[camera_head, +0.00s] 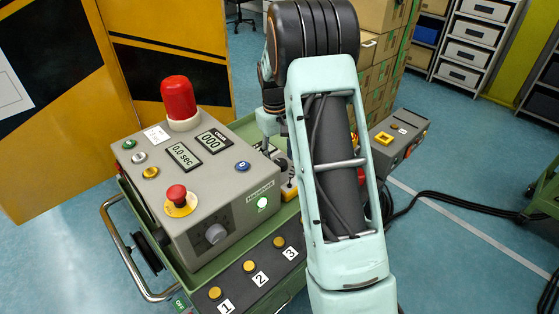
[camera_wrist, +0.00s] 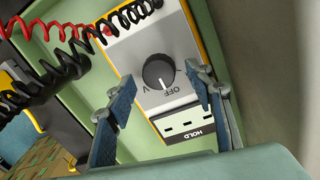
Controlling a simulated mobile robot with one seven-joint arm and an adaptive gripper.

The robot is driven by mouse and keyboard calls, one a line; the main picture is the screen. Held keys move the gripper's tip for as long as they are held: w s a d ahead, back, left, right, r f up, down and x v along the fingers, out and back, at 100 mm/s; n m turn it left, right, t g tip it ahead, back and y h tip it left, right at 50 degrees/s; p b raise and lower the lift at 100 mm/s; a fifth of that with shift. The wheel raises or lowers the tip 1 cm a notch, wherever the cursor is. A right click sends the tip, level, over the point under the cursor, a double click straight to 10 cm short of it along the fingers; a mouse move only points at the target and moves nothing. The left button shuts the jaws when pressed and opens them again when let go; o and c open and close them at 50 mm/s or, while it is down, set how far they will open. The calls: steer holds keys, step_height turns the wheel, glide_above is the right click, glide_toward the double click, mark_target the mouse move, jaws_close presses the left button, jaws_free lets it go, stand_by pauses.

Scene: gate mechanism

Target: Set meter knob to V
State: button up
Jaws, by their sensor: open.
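The meter (camera_wrist: 138,49) has a grey face with a yellow edge and lies in a green tray in the wrist view. Its round black knob (camera_wrist: 158,71) has a white mark pointing toward the OFF label, with the V label beside it. My gripper (camera_wrist: 160,80) is open, with one blue-padded finger to each side of the knob and apart from it. The meter's display, marked HOLD (camera_wrist: 188,124), shows dashes.
Red and black coiled leads (camera_wrist: 68,58) cross the meter's upper left in the wrist view. The green tray wall (camera_wrist: 222,50) rises close to the right finger. A grey control box (camera_head: 205,165) with a red lamp stands to the left in the head view.

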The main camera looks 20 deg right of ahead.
steer(key=shift+f, duration=0.7)
steer(key=c, duration=1.2)
steer(key=shift+o, duration=0.2)
steer(key=shift+m, duration=0.3)
steer(key=m+p, duration=0.1)
steer(key=m, duration=0.4)
steer(key=shift+w+d+r+p, duration=0.1)
steer(key=shift+p, duration=0.2)
steer(key=m+p, duration=0.1)
steer(key=m, duration=0.5)
steer(key=shift+d+g, duration=0.1)
steer(key=shift+g, duration=0.3)
steer(key=shift+m, duration=0.3)
